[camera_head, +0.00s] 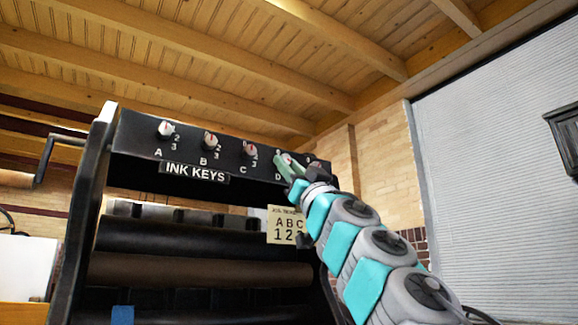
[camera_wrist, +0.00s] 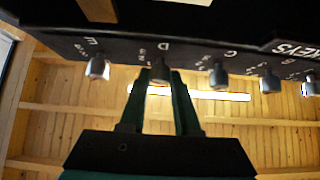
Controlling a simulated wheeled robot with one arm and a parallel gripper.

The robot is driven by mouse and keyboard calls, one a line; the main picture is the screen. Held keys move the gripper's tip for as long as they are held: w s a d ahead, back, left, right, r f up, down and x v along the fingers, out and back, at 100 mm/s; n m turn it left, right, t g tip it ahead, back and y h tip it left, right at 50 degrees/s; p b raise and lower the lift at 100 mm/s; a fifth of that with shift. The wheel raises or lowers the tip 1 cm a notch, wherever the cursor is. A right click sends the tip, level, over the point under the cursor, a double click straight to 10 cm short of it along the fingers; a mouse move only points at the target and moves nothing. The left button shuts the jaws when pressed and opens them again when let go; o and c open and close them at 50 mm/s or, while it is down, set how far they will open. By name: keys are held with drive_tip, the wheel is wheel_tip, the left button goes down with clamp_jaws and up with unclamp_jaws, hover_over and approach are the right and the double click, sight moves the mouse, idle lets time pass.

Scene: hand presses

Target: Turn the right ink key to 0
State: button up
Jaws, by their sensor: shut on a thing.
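A black panel labelled INK KEYS carries a row of small round keys, lettered A to E from left to right in the head view. Key A (camera_head: 165,128), key B (camera_head: 210,140) and key C (camera_head: 249,149) show clearly there. My gripper (camera_head: 286,161) is at key D, with its green fingers partly covering it. In the wrist view the two fingers stand on either side of grey key D (camera_wrist: 160,71) and are shut on it. Key E (camera_wrist: 97,67), at the right end of the row, is free beside them. The pointer setting of D is hidden by my fingers.
Key C (camera_wrist: 219,75) hangs close on the other side of my fingers. Below the panel are the press's dark rollers (camera_head: 180,238) and a yellowish job ticket (camera_head: 287,225) reading ABC 123. A crank handle (camera_head: 45,155) sticks out at the left.

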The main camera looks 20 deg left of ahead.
clamp_jaws()
drive_tip(key=shift+w+d+r+n+g+y+p, duration=0.15)
drive_tip(key=shift+n+g+y+p, duration=0.8)
drive_tip(key=shift+n+g, duration=0.5)
drive_tip(key=shift+d+r+n+g+y+p, duration=0.1)
drive_tip(key=shift+n+g+y+p, duration=0.55)
drive_tip(key=shift+n+g+p, duration=0.75)
drive_tip(key=n+g+p, duration=0.1)
drive_tip(key=n, duration=0.1)
drive_tip(key=n+g+p, duration=0.1)
drive_tip(key=n, duration=0.1)
drive_tip(key=shift+w+r+y, duration=0.15)
drive_tip(key=shift+w+y, duration=0.05)
drive_tip(key=shift+y, duration=0.1)
drive_tip(key=n+g+p, duration=0.1)
drive_tip(key=n+g, duration=0.2)
drive_tip(key=g, duration=0.1)
drive_tip(key=shift+d+n+y+p, duration=0.15)
drive_tip(key=shift+n+y+p, duration=0.15)
drive_tip(key=shift+n+p, duration=0.1)
drive_tip(key=shift+n+g, duration=1.15)
drive_tip(key=shift+n, duration=0.3)
drive_tip(key=shift+w+n+g+h, duration=0.15)
drive_tip(key=shift+n+g+h, duration=0.35)
drive_tip(key=shift+n+g, duration=0.25)
drive_tip(key=o, duration=0.7)
unclamp_jaws()
drive_tip(key=shift+c, duration=0.2)
